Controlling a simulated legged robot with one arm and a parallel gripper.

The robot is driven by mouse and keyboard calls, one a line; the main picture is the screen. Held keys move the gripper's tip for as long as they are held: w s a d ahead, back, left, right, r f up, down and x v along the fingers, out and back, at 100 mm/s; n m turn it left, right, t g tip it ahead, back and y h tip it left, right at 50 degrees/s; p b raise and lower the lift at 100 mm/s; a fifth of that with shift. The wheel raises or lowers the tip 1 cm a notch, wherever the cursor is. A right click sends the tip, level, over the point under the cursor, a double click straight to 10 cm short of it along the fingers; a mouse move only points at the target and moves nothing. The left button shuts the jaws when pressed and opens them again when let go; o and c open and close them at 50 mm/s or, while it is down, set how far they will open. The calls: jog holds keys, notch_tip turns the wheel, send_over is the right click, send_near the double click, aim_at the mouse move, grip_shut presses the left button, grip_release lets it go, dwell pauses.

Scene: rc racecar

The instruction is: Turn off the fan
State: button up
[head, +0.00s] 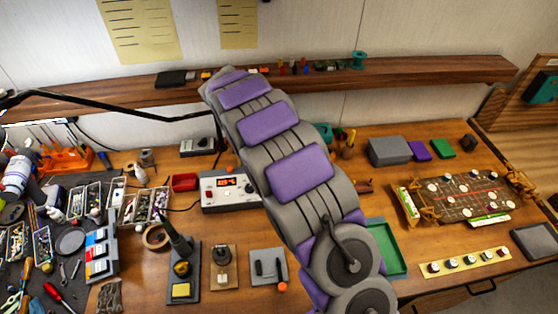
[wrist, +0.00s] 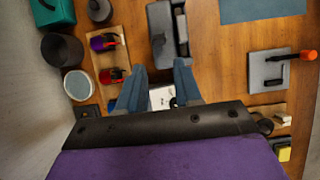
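I cannot pick out a fan with certainty in either view. In the wrist view my gripper (wrist: 160,68) points down toward the wooden table with its two blue-grey fingers spread apart. A small white object with a dark mark (wrist: 162,97) shows in the gap between the fingers; I cannot tell whether they touch it. A grey device (wrist: 167,32) lies just beyond the fingertips. In the head view my purple and grey arm covers the middle of the bench, and the gripper is hidden behind it. A white box with a red display (head: 231,190) stands left of the arm.
A grey lever board with an orange knob (wrist: 270,70) lies at right in the wrist view. A wooden rack (wrist: 99,50) and dark round containers (wrist: 62,49) crowd the left. In the head view, a shelf (head: 430,72) runs behind the bench and a green tray (head: 393,262) sits right of my arm.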

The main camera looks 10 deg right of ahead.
jog(key=v, duration=0.9)
jog(key=shift+r+p, duration=0.15)
jog(key=shift+p, duration=0.2)
jog(key=s+d+r+m+g+y+b, duration=0.1)
jog(key=s+d+r+m+b, duration=0.1)
jog(key=s+d+m, duration=0.6)
jog(key=s+d+r+m+y+b, duration=0.1)
jog(key=s+d+r+m, duration=0.2)
jog(key=s, duration=0.9)
jog(key=s+f+m+y+b, duration=0.1)
jog(key=s+f+m, duration=0.2)
jog(key=s, duration=0.8)
jog(key=s+f+m+y+b, duration=0.1)
jog(key=s+f+m, duration=0.3)
jog(key=s, duration=0.8)
jog(key=shift+g+y+b, duration=0.35)
jog(key=shift+g+y, duration=0.05)
jog(key=shift+y, duration=0.2)
jog(key=shift+s+d, duration=0.1)
